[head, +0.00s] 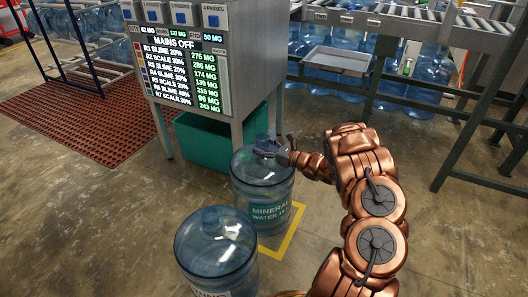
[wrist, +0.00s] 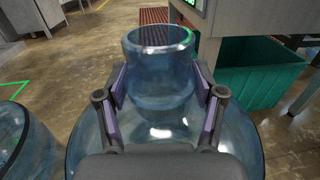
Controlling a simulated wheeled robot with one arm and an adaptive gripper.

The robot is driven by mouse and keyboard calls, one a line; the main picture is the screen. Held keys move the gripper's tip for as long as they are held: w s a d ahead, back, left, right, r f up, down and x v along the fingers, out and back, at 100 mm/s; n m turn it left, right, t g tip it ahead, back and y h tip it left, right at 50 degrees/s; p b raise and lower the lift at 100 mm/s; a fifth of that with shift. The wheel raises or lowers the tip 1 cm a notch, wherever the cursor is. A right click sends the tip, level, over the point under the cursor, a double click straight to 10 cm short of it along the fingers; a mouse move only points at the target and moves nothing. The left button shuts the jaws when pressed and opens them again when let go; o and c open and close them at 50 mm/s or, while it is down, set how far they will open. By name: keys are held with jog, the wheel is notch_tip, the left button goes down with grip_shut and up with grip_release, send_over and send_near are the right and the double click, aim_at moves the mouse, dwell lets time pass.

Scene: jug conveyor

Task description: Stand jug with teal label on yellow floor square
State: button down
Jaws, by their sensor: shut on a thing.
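The jug with the teal label (head: 262,192) is a large clear blue bottle, upright at the yellow floor square (head: 294,226). The square's right and front lines show beside the jug's base; the jug and a second jug hide other parts. My gripper (head: 276,146) is at the top of this jug. In the wrist view the fingers (wrist: 160,92) are on both sides of the neck of the jug (wrist: 158,50), shut on it. I cannot tell whether the base touches the floor.
A second blue jug (head: 216,250) stands in front and left, close by. Behind are a panel cabinet (head: 195,75) and a green bin (head: 207,143). A conveyor (head: 420,20) with jugs below is at the back right. Open floor lies to the right.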

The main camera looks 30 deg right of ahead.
jog(key=shift+f, duration=0.9)
jog(key=shift+f+b, duration=0.15)
jog(key=shift+b, duration=0.35)
jog(key=shift+c, duration=0.7)
grip_release()
jog(key=shift+p, duration=0.3)
